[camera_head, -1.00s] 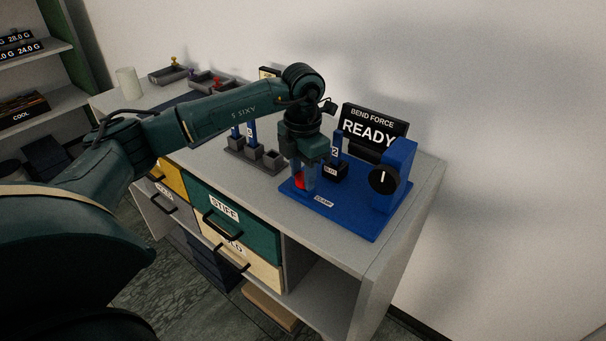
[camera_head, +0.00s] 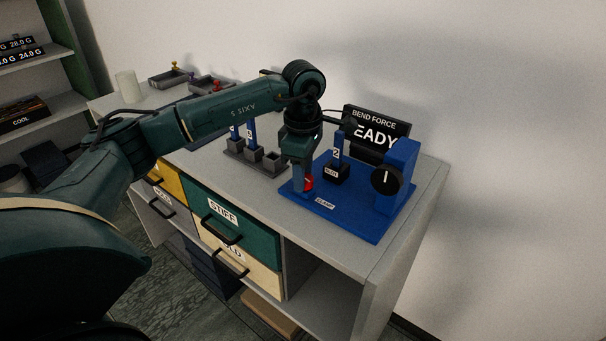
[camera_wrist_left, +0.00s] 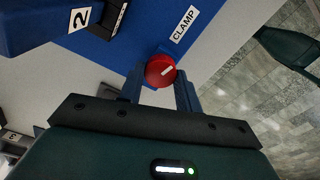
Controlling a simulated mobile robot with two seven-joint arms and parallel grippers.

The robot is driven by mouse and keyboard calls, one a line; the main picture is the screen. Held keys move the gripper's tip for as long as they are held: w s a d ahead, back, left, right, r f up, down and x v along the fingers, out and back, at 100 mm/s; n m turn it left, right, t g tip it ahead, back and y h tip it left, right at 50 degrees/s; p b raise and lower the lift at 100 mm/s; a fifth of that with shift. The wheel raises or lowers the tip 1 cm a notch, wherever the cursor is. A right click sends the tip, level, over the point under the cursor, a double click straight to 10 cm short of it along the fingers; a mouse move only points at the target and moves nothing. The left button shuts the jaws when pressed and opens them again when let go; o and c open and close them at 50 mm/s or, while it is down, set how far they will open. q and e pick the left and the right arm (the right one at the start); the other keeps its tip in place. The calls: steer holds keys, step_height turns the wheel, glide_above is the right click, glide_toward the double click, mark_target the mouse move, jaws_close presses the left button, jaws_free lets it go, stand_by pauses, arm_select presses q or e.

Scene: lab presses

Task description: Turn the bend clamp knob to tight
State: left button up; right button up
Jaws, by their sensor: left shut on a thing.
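The bend clamp knob is red with a pale line on its top. In the left wrist view the knob (camera_wrist_left: 160,71) sits between the two fingers of my left gripper (camera_wrist_left: 160,85), next to the CLAMP label (camera_wrist_left: 185,23). In the head view the knob (camera_head: 309,183) shows partly beside the finger. My left gripper (camera_head: 303,186) points down over the near left part of the blue bend fixture (camera_head: 345,216) and is shut on the knob. My right gripper is in neither view.
A black dial (camera_head: 386,179) stands on the fixture's right block. A BEND FORCE display (camera_head: 376,133) stands behind, partly hidden by my wrist. Grey blocks (camera_head: 254,155) lie left of my gripper. Drawers (camera_head: 236,219) are below the bench top.

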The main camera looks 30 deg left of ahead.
arm_select(q)
steer(key=m+b, duration=0.1)
steer(key=m, duration=0.6)
steer(key=shift+w, duration=0.15)
steer(key=m, duration=0.6)
steer(key=shift+r+m+b, duration=0.1)
steer(key=shift+m+b, duration=0.2)
steer(key=shift+b, duration=0.1)
steer(key=o, duration=1)
step_height(320, 180, up, 13)
steer(key=shift+p, duration=0.4)
